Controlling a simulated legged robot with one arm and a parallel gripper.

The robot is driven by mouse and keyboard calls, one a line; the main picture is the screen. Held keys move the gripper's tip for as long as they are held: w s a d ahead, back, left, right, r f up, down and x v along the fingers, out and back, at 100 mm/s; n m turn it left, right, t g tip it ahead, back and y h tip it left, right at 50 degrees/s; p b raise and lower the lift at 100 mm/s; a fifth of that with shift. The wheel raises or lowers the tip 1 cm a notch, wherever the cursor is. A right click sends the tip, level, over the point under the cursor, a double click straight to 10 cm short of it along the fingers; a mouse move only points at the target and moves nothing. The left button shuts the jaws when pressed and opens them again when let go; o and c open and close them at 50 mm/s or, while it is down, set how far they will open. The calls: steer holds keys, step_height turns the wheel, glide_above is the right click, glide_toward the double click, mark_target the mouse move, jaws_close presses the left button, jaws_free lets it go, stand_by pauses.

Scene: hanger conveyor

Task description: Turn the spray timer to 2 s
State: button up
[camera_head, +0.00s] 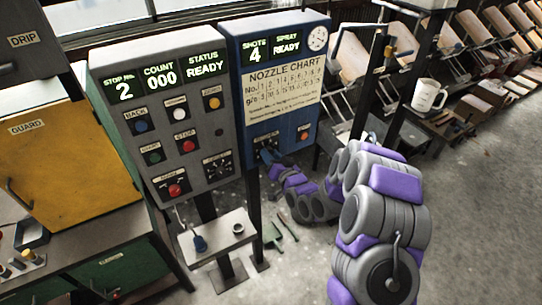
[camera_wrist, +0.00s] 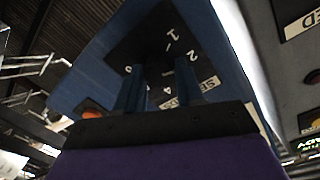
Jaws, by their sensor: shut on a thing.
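The blue control panel (camera_head: 278,110) carries the spray timer dial low on its left side. My gripper (camera_head: 268,156) reaches up to that dial from below and covers most of it in the head view. In the wrist view the dark dial plate (camera_wrist: 152,38) shows white numbers, with 1 and 2 readable and others partly covered. My gripper (camera_wrist: 158,92) is shut on the timer knob, one blue finger on each side. The knob is hidden between the fingers, so its pointer position cannot be told. The panel display reads shots 4, spray ready.
A grey control box (camera_head: 165,110) with several buttons stands left of the blue panel. An orange button (camera_head: 305,135) sits right of the dial. A small stand (camera_head: 218,240) is below. A white jug (camera_head: 428,96) rests on a bench at right. Open floor lies right of my arm.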

steer(key=o, duration=1)
steer(key=p+v, duration=1)
steer(key=v, duration=0.7)
steer(key=shift+s+d+r+p, duration=0.1)
steer(key=shift+d+p, duration=0.05)
steer(key=shift+p, duration=0.2)
